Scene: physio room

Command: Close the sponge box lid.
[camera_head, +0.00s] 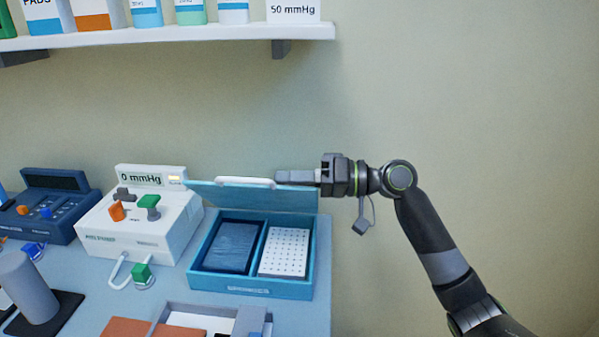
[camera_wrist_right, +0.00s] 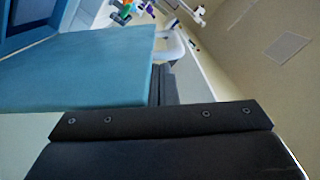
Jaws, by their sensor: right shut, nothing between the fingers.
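The blue sponge box (camera_head: 254,291) stands on the table with its lid (camera_head: 300,198) raised and tilted above the back of the box. The lid has a white handle strip (camera_head: 245,182) on its edge. Inside are a dark blue sponge (camera_head: 232,246) and a white dotted block (camera_head: 285,251) in two compartments. My right gripper (camera_head: 281,176) is shut and empty, its fingers at the lid's upper edge beside the handle strip; I cannot tell if they touch. In the right wrist view the lid (camera_wrist_right: 85,70) lies close beyond the dark fingers (camera_wrist_right: 162,85). My left gripper is out of view.
A white device reading 0 mmHg (camera_head: 150,230) stands left of the box, with a dark blue device (camera_head: 45,205) farther left. An open tray (camera_head: 255,320) and a grey cylinder (camera_head: 27,288) are in front. A shelf (camera_head: 170,38) with bottles hangs above.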

